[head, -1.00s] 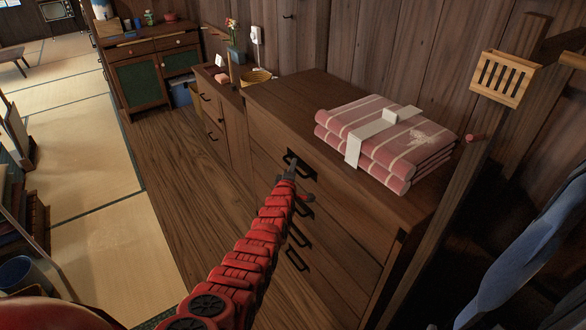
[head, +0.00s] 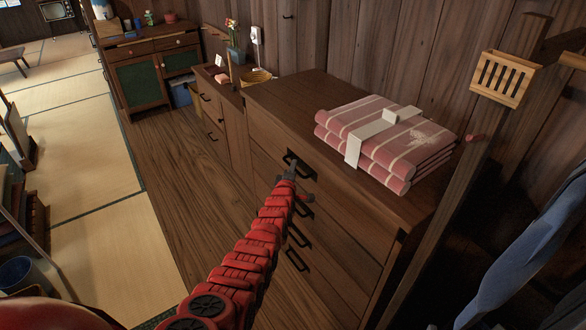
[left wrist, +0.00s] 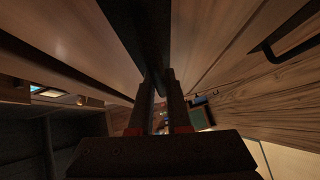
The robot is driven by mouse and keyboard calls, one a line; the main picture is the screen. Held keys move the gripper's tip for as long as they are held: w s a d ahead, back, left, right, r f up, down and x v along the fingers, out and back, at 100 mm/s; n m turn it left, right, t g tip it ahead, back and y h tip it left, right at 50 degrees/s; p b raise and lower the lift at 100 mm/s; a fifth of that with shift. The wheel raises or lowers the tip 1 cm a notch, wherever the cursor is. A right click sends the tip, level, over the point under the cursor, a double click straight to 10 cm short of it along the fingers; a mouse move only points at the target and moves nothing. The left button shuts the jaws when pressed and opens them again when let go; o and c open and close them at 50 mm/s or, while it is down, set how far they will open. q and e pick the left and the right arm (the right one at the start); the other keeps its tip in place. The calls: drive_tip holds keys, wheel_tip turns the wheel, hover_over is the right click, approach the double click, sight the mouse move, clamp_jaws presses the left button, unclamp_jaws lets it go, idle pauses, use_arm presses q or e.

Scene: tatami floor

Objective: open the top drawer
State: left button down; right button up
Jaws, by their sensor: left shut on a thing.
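The wooden chest (head: 340,245) stands against the plank wall, with several drawers and black bar handles down its front. My left gripper (head: 289,172) is at the top drawer's handle (head: 303,166) and shut on it. In the left wrist view the dark handle bar (left wrist: 150,35) runs between the two fingers (left wrist: 158,88). The top drawer (head: 268,145) looks flush with the front; a small gap cannot be told. The gripper and red arm hide part of the handle and lower drawers. My right gripper is not in view.
Folded pink striped cloths (head: 385,140) lie on the chest top. A lower cabinet (head: 215,120) with a basket (head: 257,77) adjoins it at the left. A blue cloth (head: 525,250) hangs at the right. The wooden floor (head: 180,180) before the chest is clear.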

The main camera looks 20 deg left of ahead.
use_arm(q)
drive_tip(key=shift+s+f, duration=0.1)
drive_tip(key=shift+s, duration=0.05)
idle(0.6)
drive_tip(key=s+a+b, duration=1.1)
drive_tip(key=s+a, duration=0.4)
drive_tip(key=s, duration=0.4)
drive_tip(key=shift+s+a, duration=0.25)
drive_tip(key=shift+s, duration=0.1)
idle(0.4)
drive_tip(key=c, duration=0.9)
unclamp_jaws()
drive_tip(key=shift+a, duration=0.1)
